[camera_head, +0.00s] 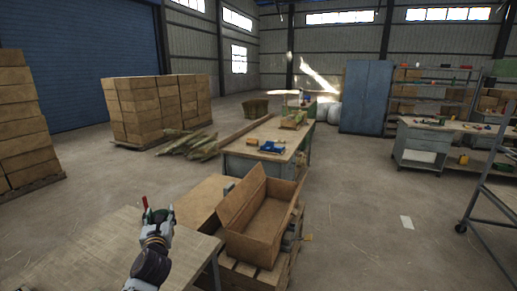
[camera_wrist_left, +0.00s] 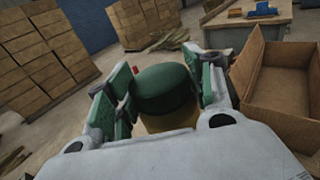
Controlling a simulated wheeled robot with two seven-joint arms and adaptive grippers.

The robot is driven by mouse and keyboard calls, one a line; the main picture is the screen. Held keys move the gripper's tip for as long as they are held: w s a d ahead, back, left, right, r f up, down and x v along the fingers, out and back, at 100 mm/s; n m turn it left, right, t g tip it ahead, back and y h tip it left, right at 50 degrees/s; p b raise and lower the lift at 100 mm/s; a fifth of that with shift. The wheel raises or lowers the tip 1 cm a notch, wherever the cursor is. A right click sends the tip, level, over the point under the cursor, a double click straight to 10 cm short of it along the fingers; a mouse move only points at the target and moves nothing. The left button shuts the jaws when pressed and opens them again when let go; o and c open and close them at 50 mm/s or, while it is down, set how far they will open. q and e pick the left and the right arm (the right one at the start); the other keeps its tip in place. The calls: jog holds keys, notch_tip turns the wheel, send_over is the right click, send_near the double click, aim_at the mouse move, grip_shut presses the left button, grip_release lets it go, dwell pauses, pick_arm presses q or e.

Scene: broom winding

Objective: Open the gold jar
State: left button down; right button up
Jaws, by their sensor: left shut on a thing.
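My left gripper (camera_head: 158,212) is above the near wooden table in the head view, at its right part. In the left wrist view, the left gripper's fingers (camera_wrist_left: 168,72) stand on either side of a rounded dark green piece (camera_wrist_left: 163,88). A dull gold part (camera_wrist_left: 170,122), which looks like the gold jar, shows below the green piece, toward the palm. The gripper is shut on this object. Its lower part is hidden by the gripper body, and I cannot tell whether the green piece is loose. My right gripper is not in view.
An open cardboard box (camera_head: 262,246) stands on a pallet right of the near table (camera_head: 75,262). A longer workbench (camera_head: 262,160) with blue and yellow items is behind it. Stacked cartons (camera_head: 150,108) stand at the back left. The floor to the right is mostly clear.

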pick_arm(q)
jog(key=s+d+f+m+t+h, duration=0.1)
jog(key=s+d+f+m+h, duration=0.15)
jog(key=s+d+h, duration=0.6)
jog(key=s+d+f+m+y, duration=0.1)
jog(key=s+d+f+y, duration=0.2)
jog(key=f, duration=0.6)
jog(key=shift+s+d+f, duration=0.25)
jog(key=shift+s+f, duration=0.1)
jog(key=shift+s, duration=0.15)
